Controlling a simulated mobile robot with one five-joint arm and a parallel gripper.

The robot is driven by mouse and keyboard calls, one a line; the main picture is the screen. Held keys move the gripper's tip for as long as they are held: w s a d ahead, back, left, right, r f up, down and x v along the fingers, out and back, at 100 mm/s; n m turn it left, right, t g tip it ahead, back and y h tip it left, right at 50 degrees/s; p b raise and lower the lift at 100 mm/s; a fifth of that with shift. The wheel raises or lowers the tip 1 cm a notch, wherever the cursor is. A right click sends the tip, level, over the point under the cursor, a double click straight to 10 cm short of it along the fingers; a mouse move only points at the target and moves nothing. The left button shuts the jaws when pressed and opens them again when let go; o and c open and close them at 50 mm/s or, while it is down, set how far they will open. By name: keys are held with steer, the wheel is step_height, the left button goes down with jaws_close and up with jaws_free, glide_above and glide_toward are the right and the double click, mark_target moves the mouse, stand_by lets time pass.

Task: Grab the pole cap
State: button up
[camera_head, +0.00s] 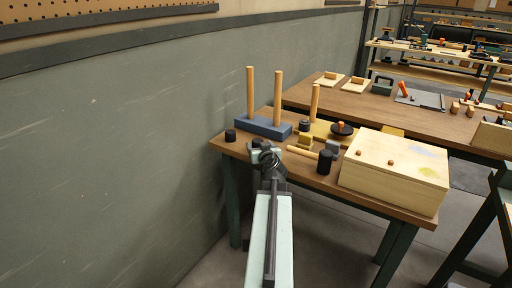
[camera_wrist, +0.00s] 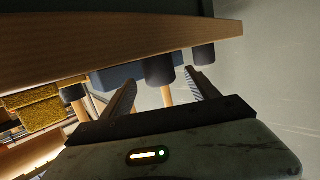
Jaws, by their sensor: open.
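Several short dark cylinders that look like pole caps stand on the wooden table; which one is the task's cap I cannot tell. One dark cap (camera_head: 230,135) is at the table's left corner. Another dark cap (camera_wrist: 159,70) lies ahead between my fingertips in the wrist view, which is upside down; in the head view my gripper mostly hides that spot. A further dark cap (camera_wrist: 204,54) shows beyond the right finger. My gripper (camera_head: 268,156) is open and empty at the table's near edge; its fingers also show in the wrist view (camera_wrist: 161,80). No contact with a cap is visible.
A blue block (camera_head: 263,127) with upright wooden poles stands behind my gripper. To the right are a black cylinder (camera_head: 324,162), a wooden stick (camera_head: 301,152) and a pale wooden box (camera_head: 393,169). The grey wall (camera_head: 130,150) is close on the left.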

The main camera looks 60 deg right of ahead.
mark_target(256, 140)
steer(key=shift+x, duration=0.8)
steer(key=b+x, duration=0.1)
steer(key=x, duration=0.4)
steer(key=c, duration=1.4)
